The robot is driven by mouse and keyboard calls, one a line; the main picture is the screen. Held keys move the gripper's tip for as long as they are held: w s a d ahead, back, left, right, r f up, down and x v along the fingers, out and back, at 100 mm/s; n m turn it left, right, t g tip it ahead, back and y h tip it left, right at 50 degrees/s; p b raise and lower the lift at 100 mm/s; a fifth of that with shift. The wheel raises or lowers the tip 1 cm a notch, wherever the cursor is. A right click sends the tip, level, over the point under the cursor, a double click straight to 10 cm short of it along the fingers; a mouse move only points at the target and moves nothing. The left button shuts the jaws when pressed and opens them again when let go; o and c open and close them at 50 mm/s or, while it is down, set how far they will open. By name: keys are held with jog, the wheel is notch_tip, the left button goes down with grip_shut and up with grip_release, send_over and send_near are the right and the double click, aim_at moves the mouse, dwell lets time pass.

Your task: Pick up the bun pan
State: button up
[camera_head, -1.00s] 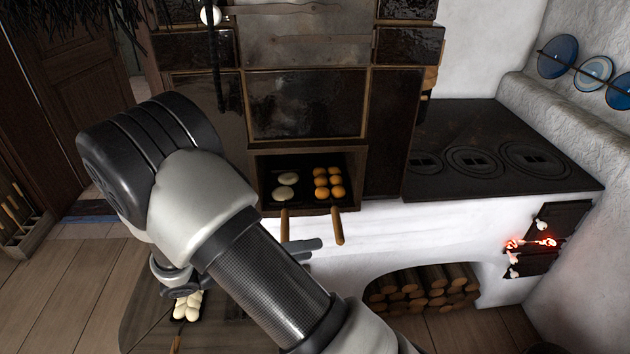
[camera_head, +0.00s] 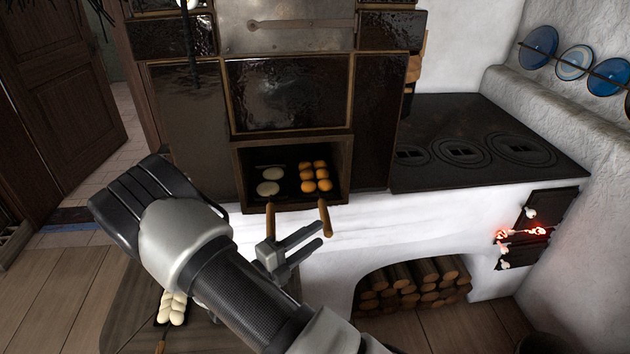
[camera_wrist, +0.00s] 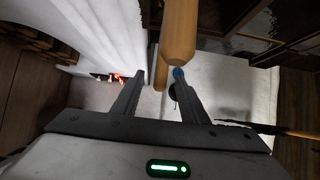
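The bun pan (camera_head: 325,217) is a dark pan with several golden buns (camera_head: 315,177), in the right half of the open oven compartment. Its wooden handle sticks out over the front edge. My gripper (camera_head: 320,234) is just below and in front of the handle's end, fingers apart and empty. In the wrist view, two wooden handles (camera_wrist: 180,35) show beyond my open fingers (camera_wrist: 159,76); I cannot tell which is the bun pan's. The near one ends close to the right fingertip. No grip on either shows.
A second pan with pale flat dough and a wooden handle (camera_head: 270,220) is left of the bun pan. The oven's frame (camera_head: 345,170) closes in both sides. A wooden table (camera_head: 130,320) with braided dough (camera_head: 172,307) is lower left. The stovetop (camera_head: 470,140) is clear.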

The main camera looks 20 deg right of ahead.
aim_at(327, 225)
jog(key=x, duration=0.2)
jog(key=b+x, duration=0.1)
jog(key=x, duration=0.2)
jog(key=shift+w+d+r, duration=0.1)
jog(key=shift+w+d, duration=0.05)
jog(key=shift+w, duration=0.25)
grip_shut()
